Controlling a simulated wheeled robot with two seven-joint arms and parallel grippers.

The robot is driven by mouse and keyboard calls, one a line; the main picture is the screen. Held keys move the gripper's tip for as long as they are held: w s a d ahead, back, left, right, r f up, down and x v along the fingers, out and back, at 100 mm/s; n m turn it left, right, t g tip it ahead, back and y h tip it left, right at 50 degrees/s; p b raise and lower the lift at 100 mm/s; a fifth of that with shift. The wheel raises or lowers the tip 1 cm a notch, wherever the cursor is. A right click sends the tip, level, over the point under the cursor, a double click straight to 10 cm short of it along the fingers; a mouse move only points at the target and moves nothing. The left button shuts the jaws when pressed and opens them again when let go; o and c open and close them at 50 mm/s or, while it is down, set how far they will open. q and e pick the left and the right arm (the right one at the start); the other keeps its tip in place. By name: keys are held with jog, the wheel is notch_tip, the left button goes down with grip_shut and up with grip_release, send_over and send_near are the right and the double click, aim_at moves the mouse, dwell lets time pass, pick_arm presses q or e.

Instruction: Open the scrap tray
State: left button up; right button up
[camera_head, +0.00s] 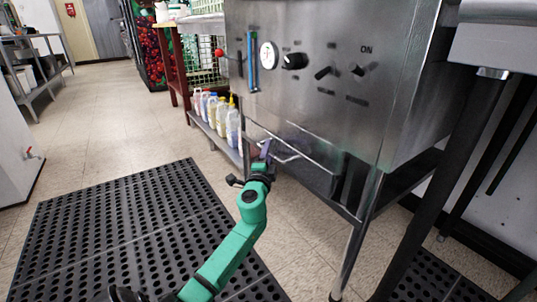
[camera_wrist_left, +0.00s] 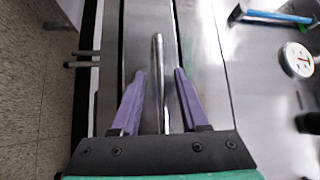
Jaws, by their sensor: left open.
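The scrap tray (camera_head: 310,147) is a steel drawer front low on the machine, under the control panel, and it looks closed. Its thin metal bar handle (camera_head: 287,143) sticks out from the front. My left gripper (camera_head: 266,148) is at the handle's left part, with its purple fingers pointing at the tray front. In the left wrist view the handle (camera_wrist_left: 158,80) runs between the two spread fingers of the left gripper (camera_wrist_left: 160,72), with a gap visible on both sides. My right gripper is not in view.
The steel machine (camera_head: 340,90) carries a gauge, knobs and a red-tipped lever (camera_head: 220,53). Several bottles (camera_head: 222,118) stand on a low shelf to the left. A machine leg (camera_head: 357,235) stands at right. Black perforated mats (camera_head: 130,225) cover the floor in front.

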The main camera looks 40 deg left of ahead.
pick_arm(q)
grip_shut()
dwell(1.4)
